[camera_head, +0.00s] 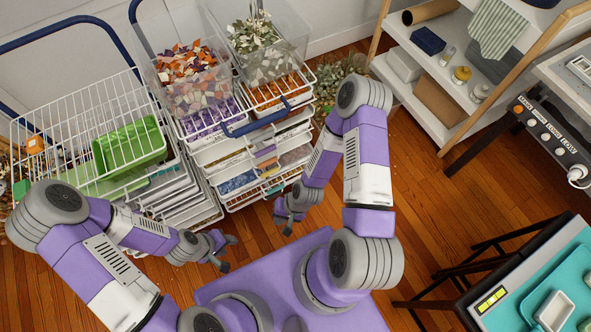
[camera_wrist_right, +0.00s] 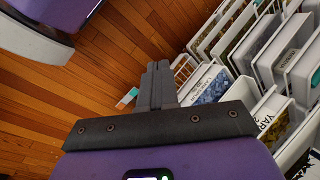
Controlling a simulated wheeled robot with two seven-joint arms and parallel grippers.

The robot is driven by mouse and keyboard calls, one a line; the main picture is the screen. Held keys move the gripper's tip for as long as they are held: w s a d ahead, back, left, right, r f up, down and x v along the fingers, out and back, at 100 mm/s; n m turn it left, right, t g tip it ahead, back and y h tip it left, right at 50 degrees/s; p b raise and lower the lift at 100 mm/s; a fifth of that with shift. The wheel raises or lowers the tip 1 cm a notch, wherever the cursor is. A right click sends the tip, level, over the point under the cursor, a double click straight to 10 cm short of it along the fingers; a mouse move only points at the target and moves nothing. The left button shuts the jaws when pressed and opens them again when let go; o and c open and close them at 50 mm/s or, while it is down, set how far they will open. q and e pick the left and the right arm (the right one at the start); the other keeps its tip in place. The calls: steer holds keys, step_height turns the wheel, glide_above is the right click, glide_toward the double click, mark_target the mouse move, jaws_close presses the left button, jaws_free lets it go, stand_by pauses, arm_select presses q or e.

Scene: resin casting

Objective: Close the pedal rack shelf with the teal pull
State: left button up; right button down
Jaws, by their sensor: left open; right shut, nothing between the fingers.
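A white wire rack (camera_head: 212,172) with several stacked shelves stands left of centre in the head view. Small coloured pulls run down its front corner. A teal pull (camera_head: 274,188) shows low there, by the lower shelf. In the right wrist view, a teal and white tab (camera_wrist_right: 127,98) shows just left of my fingertips, against the floor. My right gripper (camera_head: 287,221) is shut and empty, low in front of the rack, close to the teal pull but apparently apart from it. My left gripper (camera_head: 228,252) is open and empty, in front of the rack's lower left.
Clear bins of coloured chips (camera_head: 190,75) stand on the rack. A wire basket with a green tray (camera_head: 130,145) is at left. An open white shelf unit (camera_head: 440,100) stands at back right, a dark-legged table (camera_head: 520,285) at front right. Wood floor (camera_head: 430,205) is clear between.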

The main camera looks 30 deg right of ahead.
steer(key=w+d+f+m+t+p, duration=0.1)
steer(key=w+d+f+m+t, duration=0.2)
steer(key=m, duration=0.5)
steer(key=w+f+m+t, duration=0.2)
steer(key=w+f+m, duration=0.25)
steer(key=m, duration=0.25)
steer(key=w+d+f+m+t+h, duration=0.1)
steer(key=d+f+m+t+h, duration=0.1)
steer(key=d+m, duration=0.55)
steer(key=w+d+f+m+t+h, duration=0.1)
steer(key=d+f+m+h, duration=0.2)
steer(key=d+m, duration=0.45)
steer(key=w+r+b+x, duration=0.2)
steer(key=b+x, duration=0.1)
steer(key=x, duration=0.9)
steer(key=shift+w+f+n+b, duration=0.2)
steer(key=shift+w+n+b, duration=0.1)
steer(key=shift+n+b, duration=0.1)
steer(key=shift+w+d, duration=0.1)
steer(key=shift+d, duration=0.05)
